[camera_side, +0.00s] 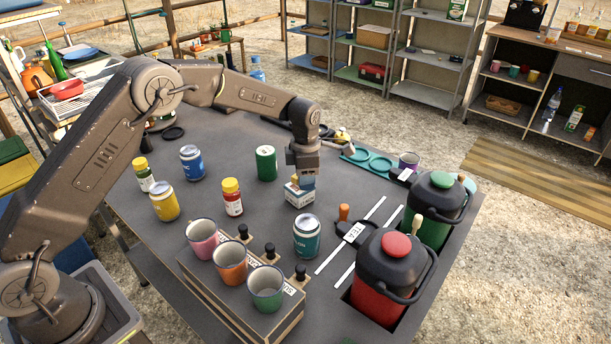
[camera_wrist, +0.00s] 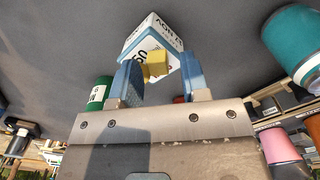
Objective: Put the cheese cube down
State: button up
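The small yellow cheese cube (camera_wrist: 155,64) shows in the wrist view between the tips of my gripper (camera_wrist: 161,76), nearer the left blue finger. A gap shows between the cube and the right finger, so the fingers look open. Behind the cube is a white and blue box (camera_wrist: 150,38) with lettering. In the side view my gripper (camera_side: 302,180) points down right over that box (camera_side: 298,195), which stands on the dark table. The cube is hidden there. I cannot tell whether it rests on the box.
A teal can (camera_side: 307,236) stands in front of the box. A green can (camera_side: 266,163) and a red jar with a yellow lid (camera_side: 232,198) are to the left. A rack of cups (camera_side: 232,262) is at the front; red (camera_side: 388,277) and green (camera_side: 437,208) jugs stand right.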

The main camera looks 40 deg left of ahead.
jog(key=shift+a+f, duration=0.1)
jog(key=s+r+m+t, duration=0.1)
jog(key=s+r+m, duration=0.2)
jog(key=r, duration=0.7)
jog(key=s+r+m, duration=0.2)
jog(key=s+r, duration=0.1)
jog(key=r, duration=0.8)
jog(key=s+a+r+m+t, duration=0.15)
jog(key=s+r+m, duration=0.25)
jog(key=s+m, duration=0.5)
jog(key=s+f+m+t, duration=0.3)
jog(key=s+m, duration=1)
jog(key=s, duration=0.7)
jog(key=shift+f, duration=0.35)
jog(key=shift+o, duration=0.5)
jog(key=shift+a, duration=0.1)
